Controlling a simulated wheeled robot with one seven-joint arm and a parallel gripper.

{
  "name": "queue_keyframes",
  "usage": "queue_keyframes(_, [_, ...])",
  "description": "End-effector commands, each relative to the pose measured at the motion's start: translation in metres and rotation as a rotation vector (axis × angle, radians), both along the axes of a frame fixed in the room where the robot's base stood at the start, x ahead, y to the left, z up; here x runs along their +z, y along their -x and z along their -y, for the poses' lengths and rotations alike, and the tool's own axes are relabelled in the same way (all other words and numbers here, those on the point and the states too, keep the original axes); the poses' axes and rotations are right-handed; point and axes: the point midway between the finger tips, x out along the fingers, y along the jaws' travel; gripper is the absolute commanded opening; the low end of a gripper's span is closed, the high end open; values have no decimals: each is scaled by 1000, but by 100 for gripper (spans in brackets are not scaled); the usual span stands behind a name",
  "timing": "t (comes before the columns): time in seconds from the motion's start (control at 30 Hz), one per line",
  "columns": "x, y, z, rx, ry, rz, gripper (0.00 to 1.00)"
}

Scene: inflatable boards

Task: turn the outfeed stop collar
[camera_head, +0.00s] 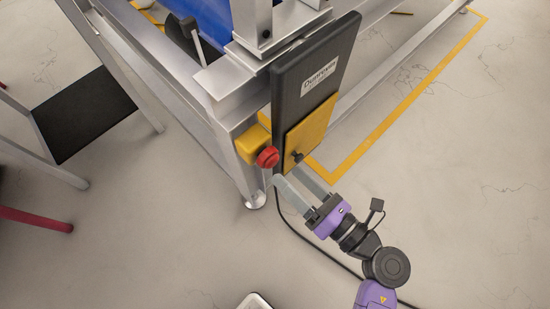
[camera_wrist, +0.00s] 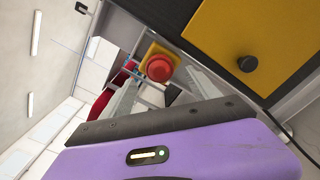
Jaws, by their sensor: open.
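The red stop button (camera_head: 267,157) sits on a yellow housing (camera_head: 252,143) at the corner of the metal frame. In the wrist view the red button (camera_wrist: 159,68) shows face-on in front of its yellow housing (camera_wrist: 146,57), and no separate collar can be made out around it. My gripper (camera_head: 292,180) is open, its two grey fingers pointing up and left toward the button. The left finger's tip is just below the button in the head view; whether it touches cannot be told.
A dark panel (camera_head: 308,85) with a yellow lower plate (camera_head: 311,133) and a black knob (camera_head: 297,156) stands right beside the button. A black step (camera_head: 83,113) is at left. A black cable runs on the floor near my arm. Floor at right is open.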

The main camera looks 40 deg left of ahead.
Motion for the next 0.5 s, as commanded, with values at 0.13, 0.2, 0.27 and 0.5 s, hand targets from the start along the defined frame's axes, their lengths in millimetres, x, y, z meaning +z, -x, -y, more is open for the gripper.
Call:
queue_keyframes(0.13, [0, -1, -24, 2, -2, 1, 70])
queue_keyframes(0.2, [0, -2, -35, 1, -2, 1, 70])
queue_keyframes(0.27, [0, -3, -43, 0, -3, 0, 70])
queue_keyframes(0.5, [1, -5, -63, -2, -2, -2, 70])
